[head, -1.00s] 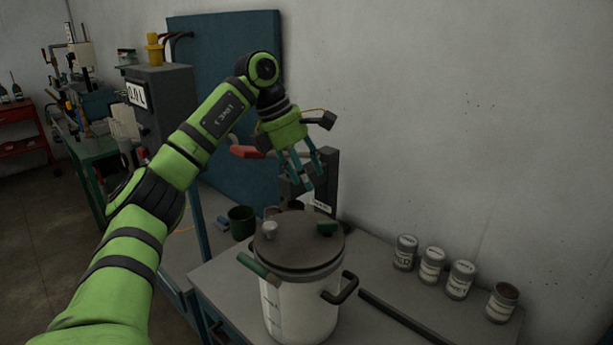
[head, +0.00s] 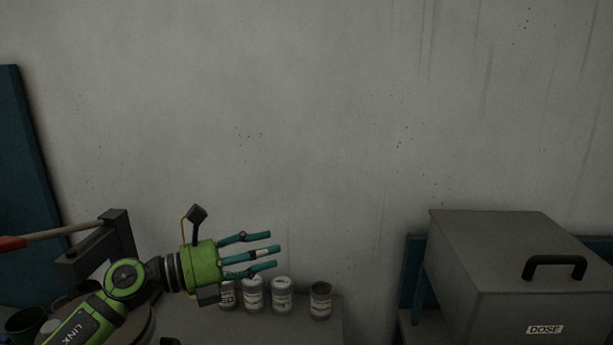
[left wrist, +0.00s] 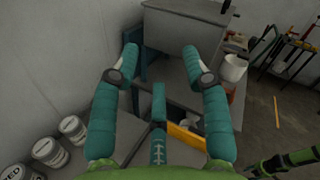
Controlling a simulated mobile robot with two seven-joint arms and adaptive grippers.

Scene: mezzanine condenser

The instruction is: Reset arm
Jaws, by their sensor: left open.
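My left gripper (head: 268,252) is open and empty in the head view. Its teal fingers point right, in front of the wall and just above a row of labelled jars (head: 282,295). In the left wrist view, the spread fingers (left wrist: 160,75) hold nothing between them. The green left arm comes in from the lower left and covers most of the lidded pot (head: 140,325). My right gripper is not in view in the head view.
A grey box labelled DOSE (head: 500,280) with a black handle stands at the right. A dark bracket (head: 100,248) with a red-ended rod is at the left. A white bucket (left wrist: 235,67) shows in the left wrist view. Open wall lies above the gripper.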

